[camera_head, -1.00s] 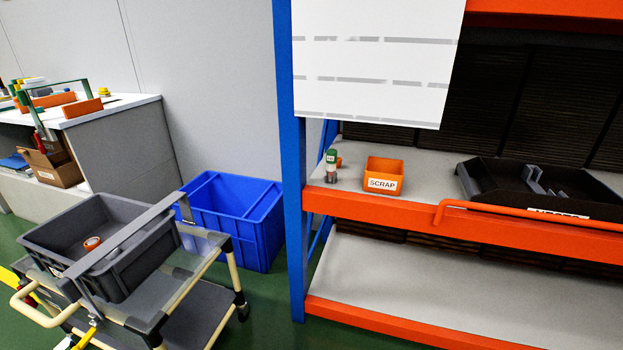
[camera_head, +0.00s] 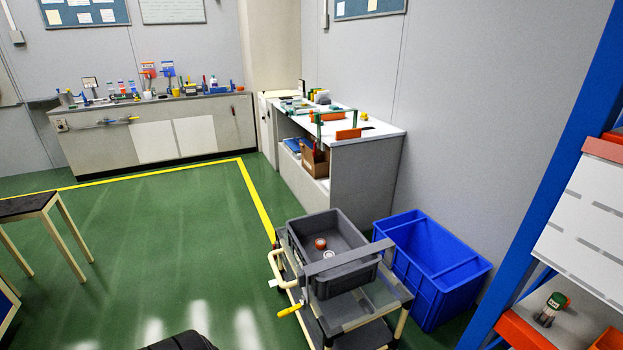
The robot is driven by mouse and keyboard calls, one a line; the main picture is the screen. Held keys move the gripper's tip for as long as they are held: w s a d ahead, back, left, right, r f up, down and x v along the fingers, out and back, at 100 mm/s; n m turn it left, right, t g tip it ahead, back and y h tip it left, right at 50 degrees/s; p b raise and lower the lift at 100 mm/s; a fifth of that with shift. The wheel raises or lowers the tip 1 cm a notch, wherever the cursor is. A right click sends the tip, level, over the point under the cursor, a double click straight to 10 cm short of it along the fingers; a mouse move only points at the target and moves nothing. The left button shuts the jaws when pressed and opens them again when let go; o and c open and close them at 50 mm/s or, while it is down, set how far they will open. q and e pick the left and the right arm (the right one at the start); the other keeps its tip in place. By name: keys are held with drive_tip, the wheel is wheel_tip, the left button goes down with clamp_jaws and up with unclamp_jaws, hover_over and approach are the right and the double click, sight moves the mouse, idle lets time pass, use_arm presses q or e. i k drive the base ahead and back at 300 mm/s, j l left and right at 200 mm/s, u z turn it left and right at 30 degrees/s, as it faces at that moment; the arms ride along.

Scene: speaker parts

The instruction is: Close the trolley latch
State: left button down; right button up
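The trolley (camera_head: 355,309) stands right of centre at the bottom of the head view, with a cream handle (camera_head: 277,268) on its left. A grey bin (camera_head: 322,236) sits on its top deck and holds a small orange and white round item (camera_head: 320,243). A grey bar (camera_head: 345,258) lies across the bin's near side. A yellow lever (camera_head: 291,310) sticks out at the trolley's lower left; it looks like the latch handle. I cannot tell whether the latch is open or closed. Neither of my grippers is in view.
A blue crate (camera_head: 432,270) stands just right of the trolley. A blue rack post (camera_head: 560,170) rises further right. A white workbench (camera_head: 365,165) stands behind. Green floor (camera_head: 160,240) is open on the left, with a table (camera_head: 35,206) at the far left edge.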

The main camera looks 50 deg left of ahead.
sight(286, 313)
drive_tip(key=u, duration=1.75)
